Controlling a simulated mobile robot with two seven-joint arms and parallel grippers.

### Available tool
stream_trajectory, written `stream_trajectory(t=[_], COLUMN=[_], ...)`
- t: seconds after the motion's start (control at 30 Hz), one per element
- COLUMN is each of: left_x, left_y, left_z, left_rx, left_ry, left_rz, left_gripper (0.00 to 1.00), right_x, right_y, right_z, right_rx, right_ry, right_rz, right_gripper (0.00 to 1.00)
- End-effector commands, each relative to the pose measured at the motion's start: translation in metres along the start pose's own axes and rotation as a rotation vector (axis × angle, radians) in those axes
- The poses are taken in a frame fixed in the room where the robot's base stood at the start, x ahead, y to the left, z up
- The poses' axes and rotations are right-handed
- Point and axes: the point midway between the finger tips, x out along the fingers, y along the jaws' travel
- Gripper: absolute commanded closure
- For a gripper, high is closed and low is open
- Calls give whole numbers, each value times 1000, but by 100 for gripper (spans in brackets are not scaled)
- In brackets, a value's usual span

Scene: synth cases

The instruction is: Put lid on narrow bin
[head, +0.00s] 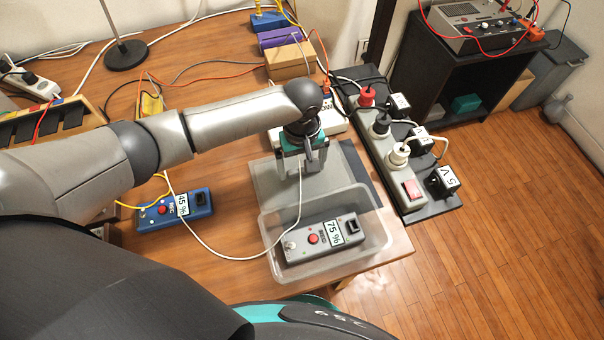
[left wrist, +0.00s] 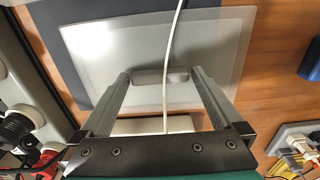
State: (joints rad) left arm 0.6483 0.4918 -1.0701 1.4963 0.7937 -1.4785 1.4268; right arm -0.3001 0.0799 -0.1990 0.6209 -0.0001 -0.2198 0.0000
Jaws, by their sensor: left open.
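The narrow bin (head: 335,268), clear plastic, stands near the table's front right corner. A grey box marked 75 % (head: 325,238) lies in it. The flat translucent lid (head: 267,188) lies behind the bin; it also shows in the left wrist view (left wrist: 222,50) with a grey handle (left wrist: 162,76) at its middle. My left gripper (head: 302,168) is open above the lid. In the left wrist view its fingers (left wrist: 160,82) lie on either side of the handle, with no contact visible. My right gripper is in neither view.
A white cable (head: 215,245) runs over the lid, between my left fingers in the wrist view. A black board with plugs (head: 400,185) stands right of the bin. A blue box marked 45 % (head: 155,218) lies at left. A dark mat (left wrist: 75,50) lies by the lid.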

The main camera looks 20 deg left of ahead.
Motion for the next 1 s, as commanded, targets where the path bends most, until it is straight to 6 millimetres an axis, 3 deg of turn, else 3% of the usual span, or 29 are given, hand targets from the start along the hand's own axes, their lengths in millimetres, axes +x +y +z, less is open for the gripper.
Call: stream_trajectory(t=[0.13,0.73,1.0], left_x=[-1,-1,-2], left_y=[0,0,0], left_z=[0,0,0], left_rx=[0,0,0], left_ry=[0,0,1], left_rz=[1,1,1], left_gripper=[2,70,71], right_x=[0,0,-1], right_y=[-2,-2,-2], right_z=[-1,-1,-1], right_rx=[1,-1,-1], right_ry=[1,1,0], right_rz=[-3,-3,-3], right_gripper=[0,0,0])
